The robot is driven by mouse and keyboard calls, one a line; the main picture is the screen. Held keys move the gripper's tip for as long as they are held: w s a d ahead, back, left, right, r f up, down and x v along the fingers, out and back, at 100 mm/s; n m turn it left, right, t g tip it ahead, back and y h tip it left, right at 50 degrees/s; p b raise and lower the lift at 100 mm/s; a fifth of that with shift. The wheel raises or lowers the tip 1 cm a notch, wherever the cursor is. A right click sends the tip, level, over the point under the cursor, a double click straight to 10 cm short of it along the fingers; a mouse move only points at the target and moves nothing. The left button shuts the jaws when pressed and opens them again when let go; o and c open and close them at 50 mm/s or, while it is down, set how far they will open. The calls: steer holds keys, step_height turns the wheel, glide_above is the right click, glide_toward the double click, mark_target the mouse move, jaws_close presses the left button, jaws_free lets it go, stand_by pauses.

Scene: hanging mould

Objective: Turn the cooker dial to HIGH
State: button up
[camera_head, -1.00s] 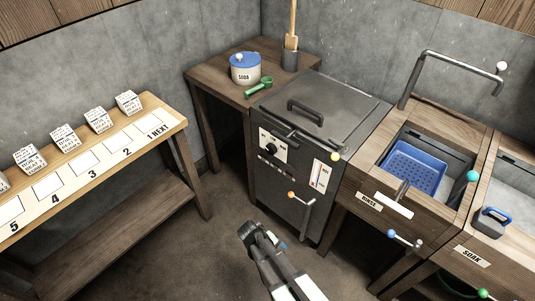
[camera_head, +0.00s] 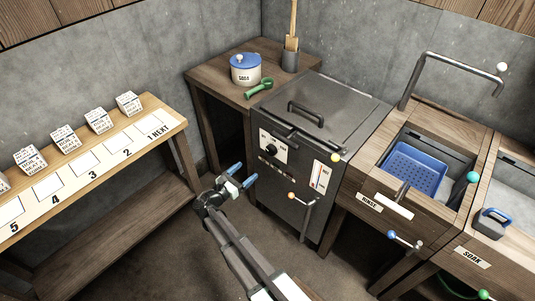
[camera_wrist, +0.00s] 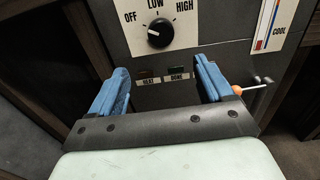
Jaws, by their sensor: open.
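The cooker (camera_head: 285,205) is a dark grey metal box with a lid. Its dial (camera_head: 268,147) is a black round knob on a white plate on the front. In the wrist view the dial (camera_wrist: 160,33) sits under the words OFF, LOW and HIGH. Its white mark is on the left side, towards OFF. My gripper (camera_head: 243,174) is open and empty, in front of the cooker and lower left of the dial. In the wrist view its blue fingers (camera_wrist: 165,80) are spread below the dial, apart from it.
HEAT and DONE labels (camera_wrist: 162,79) sit below the dial. A COOL gauge (camera_head: 320,175) and an orange-knobbed lever (camera_head: 292,195) are to its right. A wooden shelf with cartons (camera_head: 110,160) stands left. A sink with a blue basket (camera_head: 412,168) is right. Floor between is clear.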

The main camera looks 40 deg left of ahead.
mark_target(269, 152)
steer(key=w+n, duration=0.1)
steer(key=w, duration=0.6)
steer(key=w+n, duration=0.2)
steer(key=w, duration=0.5)
steer(key=shift+d, duration=0.1)
steer(key=c, duration=1)
